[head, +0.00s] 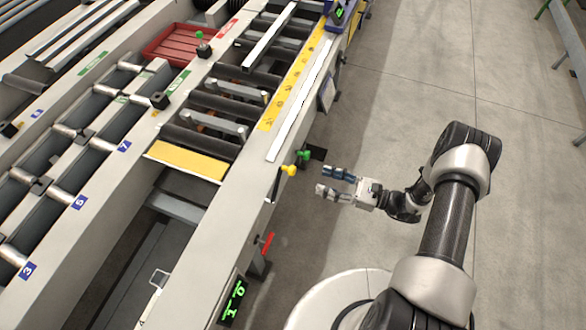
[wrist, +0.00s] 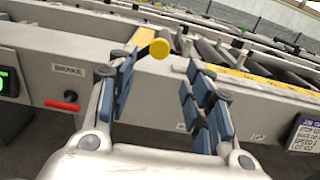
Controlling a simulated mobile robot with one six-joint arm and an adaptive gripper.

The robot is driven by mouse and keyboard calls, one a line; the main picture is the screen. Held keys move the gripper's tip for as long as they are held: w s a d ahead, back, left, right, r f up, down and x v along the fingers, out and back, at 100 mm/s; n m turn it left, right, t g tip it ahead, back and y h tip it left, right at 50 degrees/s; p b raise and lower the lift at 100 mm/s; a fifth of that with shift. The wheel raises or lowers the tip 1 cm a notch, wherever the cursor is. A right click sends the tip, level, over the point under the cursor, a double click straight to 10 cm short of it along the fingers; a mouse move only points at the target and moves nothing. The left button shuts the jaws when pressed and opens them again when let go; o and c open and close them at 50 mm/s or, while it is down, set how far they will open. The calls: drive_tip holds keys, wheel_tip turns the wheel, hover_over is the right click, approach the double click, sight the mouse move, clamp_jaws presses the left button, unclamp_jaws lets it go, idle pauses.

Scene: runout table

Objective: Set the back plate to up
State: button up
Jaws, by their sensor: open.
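A lever with a yellow round knob (head: 289,170) stands at the near side of the runout table. A green knob (head: 304,155) is just beyond it. My gripper (head: 328,182) is open and empty, a little to the right of the yellow knob. I see no label naming the back plate. A flat yellow plate (head: 187,160) lies across the table's bed, and I cannot tell if it is the back plate.
A red handle (head: 267,243) sits lower on the side, under a BRAKE label (wrist: 69,70). A green-lit display (head: 233,300) is nearer. A red tray (head: 180,44) and several rollers are across the table. The floor (head: 400,80) behind my gripper is clear.

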sight(293, 170)
drive_tip(key=x, duration=1.1)
drive_tip(key=shift+w+a+b, duration=0.1)
drive_tip(key=shift+a+b, duration=0.2)
drive_tip(key=shift+c, duration=0.2)
clamp_jaws()
